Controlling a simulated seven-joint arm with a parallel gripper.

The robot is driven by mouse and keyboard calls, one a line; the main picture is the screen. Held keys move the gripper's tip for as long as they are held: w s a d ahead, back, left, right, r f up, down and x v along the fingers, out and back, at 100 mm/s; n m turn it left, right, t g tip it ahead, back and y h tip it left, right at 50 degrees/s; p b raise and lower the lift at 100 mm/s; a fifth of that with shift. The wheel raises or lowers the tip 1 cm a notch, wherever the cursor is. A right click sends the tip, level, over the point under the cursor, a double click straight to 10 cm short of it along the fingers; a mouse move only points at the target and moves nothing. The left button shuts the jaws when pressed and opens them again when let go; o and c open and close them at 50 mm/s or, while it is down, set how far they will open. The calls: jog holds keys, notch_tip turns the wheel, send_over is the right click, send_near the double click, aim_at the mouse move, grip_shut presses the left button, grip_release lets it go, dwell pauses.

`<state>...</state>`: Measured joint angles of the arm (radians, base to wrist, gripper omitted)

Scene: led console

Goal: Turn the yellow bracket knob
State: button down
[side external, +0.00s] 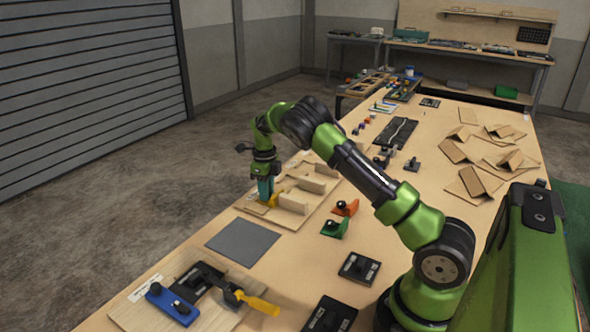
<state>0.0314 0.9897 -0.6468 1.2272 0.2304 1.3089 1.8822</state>
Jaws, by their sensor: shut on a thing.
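The yellow bracket (273,201) sits on a wooden fixture board (291,219) at the board's near left part. My gripper (265,195) points down right over the bracket, with its fingers at the bracket's top. It is shut on the bracket's knob. The knob itself is hidden by the fingers, so its angle cannot be seen.
An orange bracket (346,209) and a green bracket (335,229), each with a black knob, stand to the right of the board. Upright wooden blocks (293,202) rise close beside my gripper. A flat grey mat (243,241) lies in front. A clamp board (190,292) is nearer.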

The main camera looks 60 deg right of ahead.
jog(key=n, duration=1.2)
jog(key=shift+f+n, duration=0.1)
jog(key=shift+n, duration=0.2)
jog(key=n, duration=0.6)
jog(key=shift+n, duration=0.3)
jog(key=n, duration=0.5)
jog(key=shift+n, duration=0.3)
jog(key=shift+s, duration=0.1)
jog(key=c, duration=0.9)
grip_release()
